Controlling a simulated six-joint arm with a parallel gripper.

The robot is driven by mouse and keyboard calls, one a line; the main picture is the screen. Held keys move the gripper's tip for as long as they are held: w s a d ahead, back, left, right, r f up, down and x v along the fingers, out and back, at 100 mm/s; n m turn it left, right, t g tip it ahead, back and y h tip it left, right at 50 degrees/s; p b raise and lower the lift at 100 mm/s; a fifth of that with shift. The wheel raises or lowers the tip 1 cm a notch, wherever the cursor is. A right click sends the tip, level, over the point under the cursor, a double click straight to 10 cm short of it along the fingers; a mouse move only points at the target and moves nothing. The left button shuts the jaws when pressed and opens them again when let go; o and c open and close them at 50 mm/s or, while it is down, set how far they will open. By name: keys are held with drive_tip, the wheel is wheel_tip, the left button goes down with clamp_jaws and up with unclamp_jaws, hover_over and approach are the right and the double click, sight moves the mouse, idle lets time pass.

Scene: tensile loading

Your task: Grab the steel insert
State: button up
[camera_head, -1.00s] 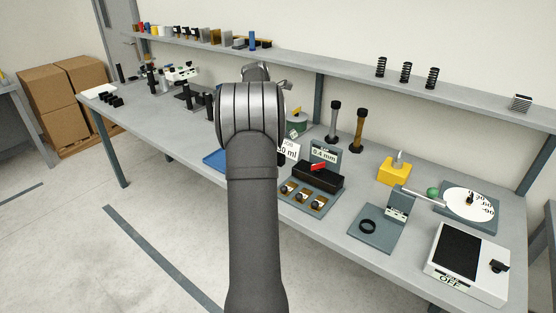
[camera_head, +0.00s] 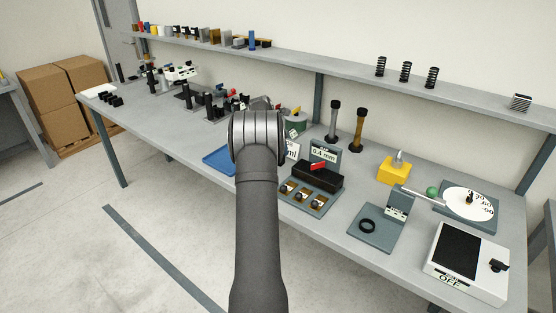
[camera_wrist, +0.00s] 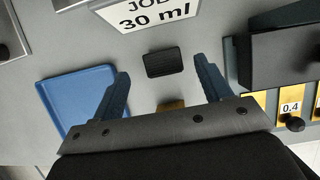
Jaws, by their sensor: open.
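In the wrist view, a small dark grey block with a ridged face (camera_wrist: 165,62) lies on the grey table. It looks like the steel insert, though I cannot confirm its material. My gripper (camera_wrist: 163,72) is open, its two blue-grey fingers spread with nothing held. The block shows between and slightly beyond the fingertips; I cannot tell the height gap. A brass-coloured piece (camera_wrist: 171,105) shows between the fingers, nearer the palm. In the head view my arm hides the gripper and the block.
A blue tray (camera_wrist: 72,95) lies left of the fingers. A white "30 ml" sign (camera_wrist: 150,10) stands just beyond the block. A black box (camera_wrist: 285,58) and a "0.4" labelled holder (camera_wrist: 290,107) are close on the right. A yellow block (camera_head: 394,172) stands farther right.

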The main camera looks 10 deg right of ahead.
drive_tip(key=x, duration=0.5)
drive_tip(key=shift+s+a+f, duration=0.1)
drive_tip(key=shift+s+f, duration=0.15)
drive_tip(key=shift+r, duration=0.1)
drive_tip(key=c, duration=1.5)
